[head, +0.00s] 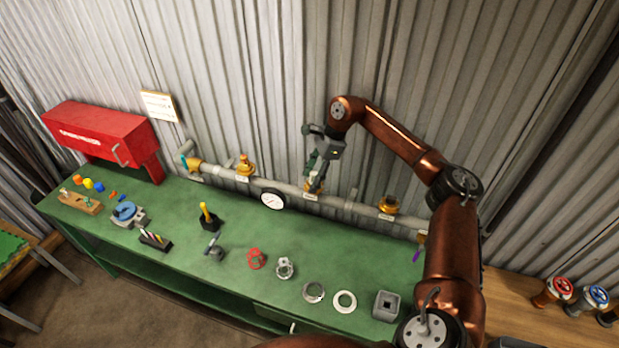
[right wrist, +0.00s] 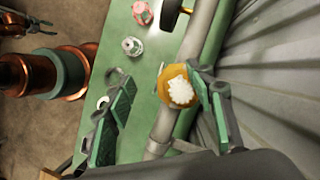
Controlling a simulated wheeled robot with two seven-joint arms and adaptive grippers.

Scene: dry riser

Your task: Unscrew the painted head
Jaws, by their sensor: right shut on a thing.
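The painted head (right wrist: 180,88) is a round brass fitting with a white patch on its top, seen in the right wrist view. It sits on the grey pipe (right wrist: 168,128). That gripper comes down from above and is shut on the painted head. In the right wrist view one green-padded finger of this gripper (right wrist: 160,108) lies close beside the brass; the other appears further left.
Other brass fittings (head: 245,168) (head: 389,205) stand along the pipe, with a round gauge (head: 272,199) in front. The green bench (head: 180,225) holds several tools, rings and a grey square block (head: 386,305). A red box (head: 98,135) is at the left. Corrugated wall stands close behind.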

